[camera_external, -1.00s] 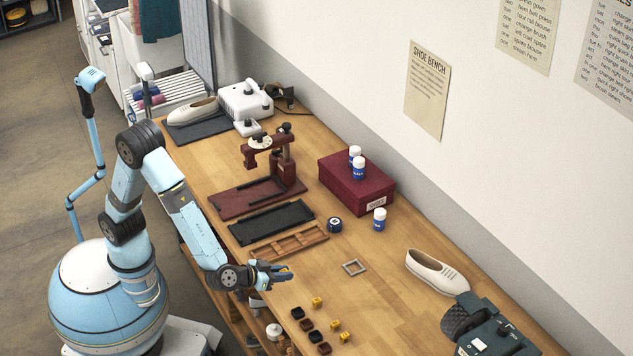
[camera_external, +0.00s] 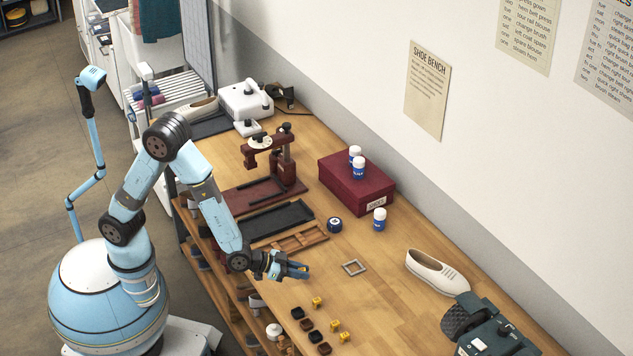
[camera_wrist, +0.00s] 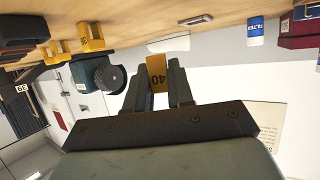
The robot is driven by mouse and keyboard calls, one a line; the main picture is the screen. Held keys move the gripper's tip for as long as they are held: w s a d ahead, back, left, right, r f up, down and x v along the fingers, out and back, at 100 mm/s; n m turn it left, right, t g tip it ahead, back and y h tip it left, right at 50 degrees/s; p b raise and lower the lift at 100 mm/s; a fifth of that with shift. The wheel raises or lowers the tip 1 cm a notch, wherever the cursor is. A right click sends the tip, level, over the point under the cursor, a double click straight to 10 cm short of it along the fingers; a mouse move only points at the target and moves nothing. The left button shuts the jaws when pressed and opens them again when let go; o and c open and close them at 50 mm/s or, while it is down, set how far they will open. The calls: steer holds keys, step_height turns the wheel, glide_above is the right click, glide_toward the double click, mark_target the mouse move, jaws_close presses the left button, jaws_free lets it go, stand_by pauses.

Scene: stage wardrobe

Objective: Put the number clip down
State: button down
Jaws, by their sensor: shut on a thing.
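My gripper (camera_external: 303,269) hangs over the near part of the wooden bench. In the wrist view my gripper (camera_wrist: 157,80) is shut on a yellow number clip (camera_wrist: 157,72) marked 40, gripped between the two fingers. The held clip is hard to make out in the external view. Other yellow clips (camera_external: 317,302) lie on the bench, nearer the camera, beside several dark square blocks (camera_external: 307,325). Yellow clips (camera_wrist: 90,37) also show at the upper left of the wrist view.
A grey square frame (camera_external: 353,267) lies flat right of my gripper. A wooden divided tray (camera_external: 318,234) lies behind it, with a dark tray (camera_external: 270,222) beyond. A white shoe (camera_external: 436,272) and dark green machine (camera_external: 490,330) are farther right. Bare bench lies between.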

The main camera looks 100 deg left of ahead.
steer(key=shift+a+f, duration=0.1)
steer(key=shift+a, duration=0.05)
steer(key=shift+w+a+r+m+h, duration=0.15)
steer(key=shift+w+m+h, duration=0.15)
steer(key=shift+m+h, duration=0.25)
steer(key=shift+w+d+r+m+h, duration=0.15)
steer(key=shift+w+m+h, duration=0.1)
steer(key=shift+m+h, duration=0.3)
steer(key=shift+w+a+m+t+h, duration=0.15)
steer(key=shift+m+t+h, duration=0.15)
steer(key=shift+m+h, duration=1.2)
steer(key=shift+h, duration=0.4)
steer(key=shift+s+d+f+m+h, duration=0.1)
steer(key=shift+s+f+m+h, duration=0.1)
steer(key=shift+s+m+h, duration=0.3)
steer(key=shift+s+d+f+m+h, duration=0.15)
steer(key=shift+s+m+h, duration=0.1)
steer(key=shift+m+h, duration=0.25)
